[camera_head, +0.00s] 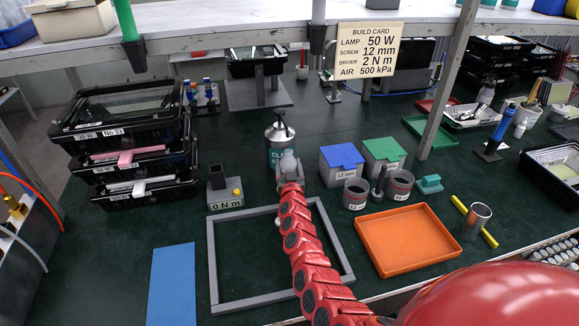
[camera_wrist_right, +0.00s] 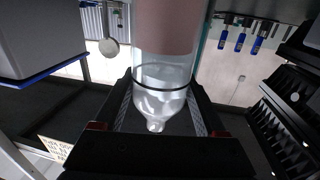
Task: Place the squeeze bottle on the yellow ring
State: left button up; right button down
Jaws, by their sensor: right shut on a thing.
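A squeeze bottle (camera_head: 280,140) with a teal label, a pale conical top and a dark cap stands upright in the middle of the head view. My right gripper (camera_head: 284,160) is at its near side, shut on it. In the right wrist view, the bottle (camera_wrist_right: 163,85), with clear and pinkish parts, sits between the fingers of the right gripper (camera_wrist_right: 160,108). I cannot tell whether its base touches the table. I cannot make out the yellow ring in either view. My left gripper is not in view.
A grey frame (camera_head: 229,303) lies under my right arm, with a blue mat (camera_head: 172,285) left of it. A torque tester (camera_head: 225,188) and blue-lidded box (camera_head: 341,158) flank the bottle. An orange tray (camera_head: 407,240) is right; stacked black crates (camera_head: 130,150) are left. A shelf overhangs behind.

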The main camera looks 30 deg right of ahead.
jog(key=shift+a, duration=0.25)
jog(key=shift+c, duration=1.8)
grip_release()
jog(key=o, duration=0.4)
jog(key=shift+d+f, duration=0.1)
jog(key=shift+d, duration=0.1)
jog(key=shift+c, duration=0.2)
jog(key=shift+a, duration=0.1)
jog(key=shift+r, duration=0.2)
jog(key=shift+v, duration=0.75)
jog(key=b+v, duration=0.1)
jog(key=v, duration=0.9)
jog(key=shift+s, duration=0.3)
